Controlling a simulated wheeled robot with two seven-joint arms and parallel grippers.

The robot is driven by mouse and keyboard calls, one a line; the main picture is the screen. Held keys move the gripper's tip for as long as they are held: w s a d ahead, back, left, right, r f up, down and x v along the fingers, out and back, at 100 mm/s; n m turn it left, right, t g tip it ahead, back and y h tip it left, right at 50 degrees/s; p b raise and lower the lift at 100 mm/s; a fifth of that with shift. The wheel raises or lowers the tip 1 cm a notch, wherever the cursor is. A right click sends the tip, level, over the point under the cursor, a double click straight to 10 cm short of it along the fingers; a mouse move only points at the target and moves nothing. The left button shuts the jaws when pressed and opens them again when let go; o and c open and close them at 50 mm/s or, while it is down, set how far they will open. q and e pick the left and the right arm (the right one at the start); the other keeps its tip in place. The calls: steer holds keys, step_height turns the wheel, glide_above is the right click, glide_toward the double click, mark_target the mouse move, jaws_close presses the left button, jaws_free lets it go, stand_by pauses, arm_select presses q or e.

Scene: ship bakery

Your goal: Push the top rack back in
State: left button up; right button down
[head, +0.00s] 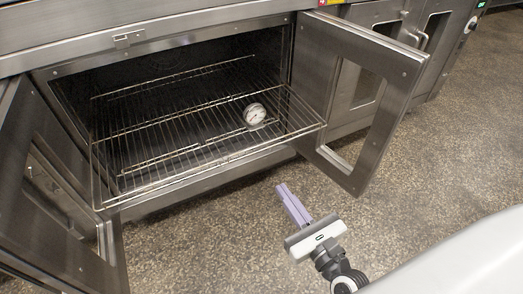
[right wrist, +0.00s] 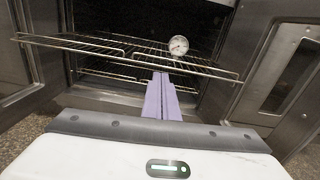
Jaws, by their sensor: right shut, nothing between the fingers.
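The top rack (head: 165,120) is a wire oven rack that sticks out past the front of the open oven (head: 75,88). A round dial thermometer (head: 254,114) stands on its right part. My right gripper (head: 288,198) is shut and empty, its lilac fingers in front of and below the rack's front edge, near the right door. In the right wrist view, the fingers (right wrist: 162,88) point at the oven below the rack's front bar (right wrist: 130,57); I cannot tell whether they touch it. The thermometer also shows there (right wrist: 179,45). My left gripper is not in view.
The oven's left door (head: 60,190) and right door (head: 362,95) both stand open on either side of the rack. More steel ovens (head: 440,40) stand at the back right. The speckled floor (head: 190,245) in front is clear.

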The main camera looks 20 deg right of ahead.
mark_target(256, 147)
steer(key=shift+m, duration=0.4)
steer(key=w+b, duration=0.1)
steer(key=w, duration=1.3)
